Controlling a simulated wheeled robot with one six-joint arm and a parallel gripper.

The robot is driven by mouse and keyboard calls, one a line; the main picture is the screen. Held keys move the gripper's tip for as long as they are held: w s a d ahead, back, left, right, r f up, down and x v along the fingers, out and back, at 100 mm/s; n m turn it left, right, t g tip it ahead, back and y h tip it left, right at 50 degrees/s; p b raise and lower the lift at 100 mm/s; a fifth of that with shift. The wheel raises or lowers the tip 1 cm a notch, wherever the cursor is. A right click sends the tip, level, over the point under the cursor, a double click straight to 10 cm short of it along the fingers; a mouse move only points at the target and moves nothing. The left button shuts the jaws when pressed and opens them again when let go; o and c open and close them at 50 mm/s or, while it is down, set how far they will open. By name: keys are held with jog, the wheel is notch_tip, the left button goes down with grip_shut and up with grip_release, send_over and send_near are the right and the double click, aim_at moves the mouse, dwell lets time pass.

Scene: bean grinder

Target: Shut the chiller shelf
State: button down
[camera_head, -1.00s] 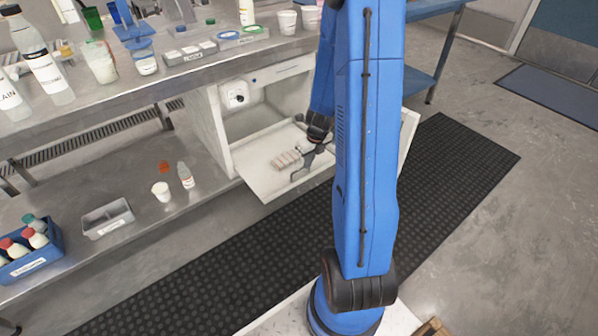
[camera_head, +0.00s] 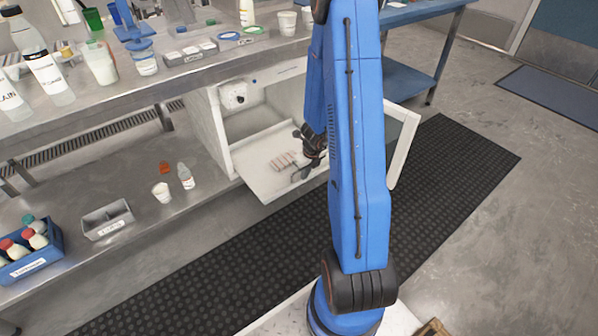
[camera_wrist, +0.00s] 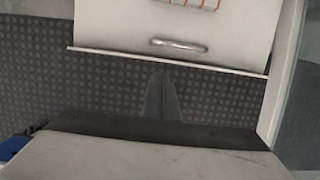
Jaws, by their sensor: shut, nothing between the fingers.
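The chiller (camera_head: 222,125) is a white box under the bench, with its front open. Its white shelf (camera_head: 262,182) is pulled out past the box and carries a small pale rack (camera_head: 284,160). In the wrist view the shelf's front (camera_wrist: 110,35) with a metal handle (camera_wrist: 180,45) lies ahead. My gripper (camera_wrist: 161,72) is shut and empty, its tips near the lower edge of that front; contact cannot be told. In the head view my gripper (camera_head: 298,175) is by the outer right part of the shelf, and my arm hides some of the chiller.
The white chiller door (camera_head: 403,150) stands open at the right, partly behind my arm. A white cup (camera_head: 160,191) and a small bottle (camera_head: 186,176) stand left of the chiller. A dark ribbed mat (camera_head: 440,170) covers the clear floor in front.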

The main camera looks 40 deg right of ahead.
aim_at(299, 183)
jog(key=shift+w+f, duration=0.25)
jog(key=shift+w, duration=0.4)
jog(key=shift+w+f, duration=0.3)
jog(key=shift+w, duration=0.4)
jog(key=shift+w+f, duration=0.25)
jog(key=shift+w, duration=0.4)
